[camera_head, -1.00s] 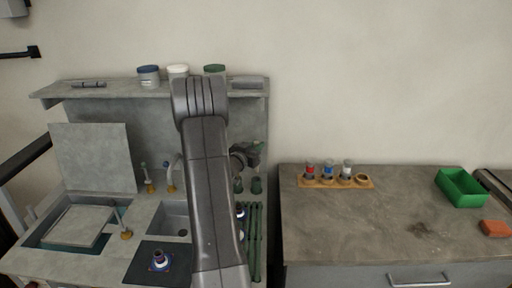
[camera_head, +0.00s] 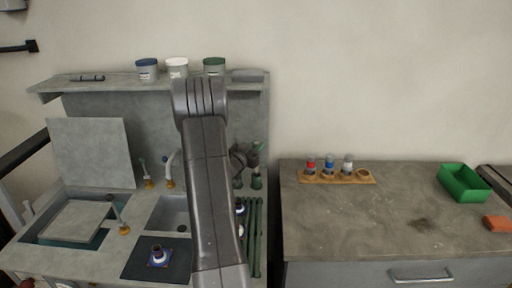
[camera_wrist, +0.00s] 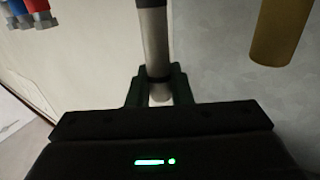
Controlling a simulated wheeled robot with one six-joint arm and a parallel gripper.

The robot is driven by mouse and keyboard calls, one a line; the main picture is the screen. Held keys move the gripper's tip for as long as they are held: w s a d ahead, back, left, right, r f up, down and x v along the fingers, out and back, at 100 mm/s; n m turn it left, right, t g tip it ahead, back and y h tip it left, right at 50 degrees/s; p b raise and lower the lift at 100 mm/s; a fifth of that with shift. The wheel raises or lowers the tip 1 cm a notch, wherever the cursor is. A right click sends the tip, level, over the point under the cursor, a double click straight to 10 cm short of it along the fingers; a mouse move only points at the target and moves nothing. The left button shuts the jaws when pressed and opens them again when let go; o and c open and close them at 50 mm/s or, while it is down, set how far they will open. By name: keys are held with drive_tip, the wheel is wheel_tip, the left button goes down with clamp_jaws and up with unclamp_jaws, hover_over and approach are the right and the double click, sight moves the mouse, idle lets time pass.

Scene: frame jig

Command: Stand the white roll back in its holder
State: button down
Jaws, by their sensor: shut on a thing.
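In the wrist view my gripper (camera_wrist: 158,88) is shut on a pale grey-white cylinder with a dark band, which looks like the white roll (camera_wrist: 154,40). It runs from between the dark green fingers to the top edge of that view, so its far end is out of sight. In the head view my arm covers the middle of the bench, and I cannot make out the roll there.
A wooden rack (camera_head: 336,177) with red-, blue- and white-marked pieces and an empty round place stands on the right counter. A green bin (camera_head: 464,183) and an orange block (camera_head: 497,223) are farther right. Jars (camera_head: 177,68) line the shelf. The counter's middle is clear.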

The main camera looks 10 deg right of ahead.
drive_tip(key=shift+f+b, duration=1.1)
drive_tip(key=shift+f, duration=0.3)
drive_tip(key=shift+f+b, duration=0.8)
drive_tip(key=shift+b, duration=0.05)
drive_tip(key=shift+f+b, duration=0.7)
drive_tip(key=c, duration=1.2)
unclamp_jaws()
drive_tip(key=shift+c, duration=0.2)
